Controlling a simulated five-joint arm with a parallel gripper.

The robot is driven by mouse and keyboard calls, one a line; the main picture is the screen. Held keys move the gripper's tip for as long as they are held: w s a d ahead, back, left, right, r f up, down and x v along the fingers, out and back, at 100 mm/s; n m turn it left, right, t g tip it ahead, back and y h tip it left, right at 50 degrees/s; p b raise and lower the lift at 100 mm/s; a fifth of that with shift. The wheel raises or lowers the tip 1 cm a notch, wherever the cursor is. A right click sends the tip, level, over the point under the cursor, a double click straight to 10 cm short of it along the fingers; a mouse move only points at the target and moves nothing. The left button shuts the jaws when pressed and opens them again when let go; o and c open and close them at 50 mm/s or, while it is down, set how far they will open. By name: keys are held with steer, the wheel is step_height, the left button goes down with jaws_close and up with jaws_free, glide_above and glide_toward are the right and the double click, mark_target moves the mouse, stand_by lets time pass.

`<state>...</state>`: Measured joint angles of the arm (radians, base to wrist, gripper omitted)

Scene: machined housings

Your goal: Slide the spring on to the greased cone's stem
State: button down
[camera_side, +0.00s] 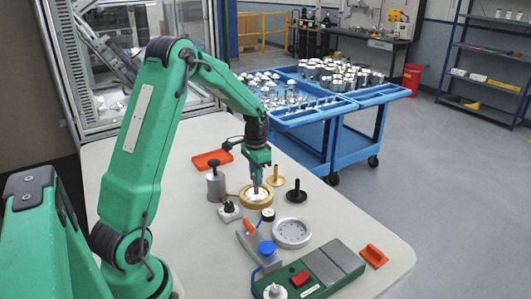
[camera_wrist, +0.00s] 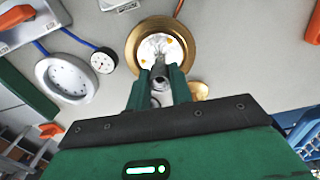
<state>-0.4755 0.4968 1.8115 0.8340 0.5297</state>
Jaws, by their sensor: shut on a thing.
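My gripper (camera_side: 256,187) points down over a brass ring-shaped dish (camera_side: 243,204) with white contents. In the wrist view its jaws (camera_wrist: 160,77) are shut on a narrow grey stem-like part (camera_wrist: 159,62), which stands over the white middle of the dish (camera_wrist: 133,44). The jaws hide most of this part, and I cannot tell whether it is the spring or a cone's stem. A brass cone with an upright stem (camera_side: 275,180) stands just behind the dish. A black cone with a stem (camera_side: 296,195) stands to its right. I can make out no spring clearly.
A grey bottle (camera_side: 215,187) and an orange tray (camera_side: 207,161) stand left of the dish. The table is clear right of the black cone.

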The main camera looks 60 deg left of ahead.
steer(key=c, duration=0.7)
jaws_free()
steer(key=shift+r, duration=0.15)
stand_by(0.3)
steer(key=shift+r, duration=3.85)
